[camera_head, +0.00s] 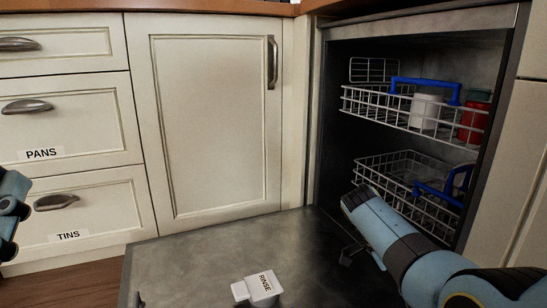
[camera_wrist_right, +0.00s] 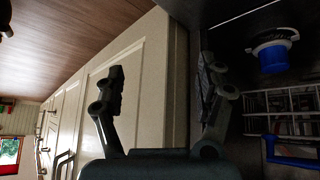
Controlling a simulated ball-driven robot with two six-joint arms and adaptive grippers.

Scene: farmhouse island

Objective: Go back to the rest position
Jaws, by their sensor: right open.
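My right arm comes in from the right in the head view, over the opened dishwasher door (camera_head: 190,262). My right gripper (camera_head: 348,256) is at the arm's far end, in front of the dishwasher opening and mostly hidden by the arm. In the right wrist view my right gripper (camera_wrist_right: 162,85) has its two dark fingers spread wide, with nothing between them. At the left edge of the head view only a blue and black part of my left arm shows; my left gripper is out of the picture.
The upper rack (camera_head: 375,105) holds a white cup (camera_head: 426,112) and a red container (camera_head: 474,118). The lower rack (camera_head: 385,168) is just behind my right arm. A white RINSE box (camera_head: 262,288) is on the door. Drawers marked PANS (camera_head: 62,128) and TINS (camera_head: 90,190) are shut.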

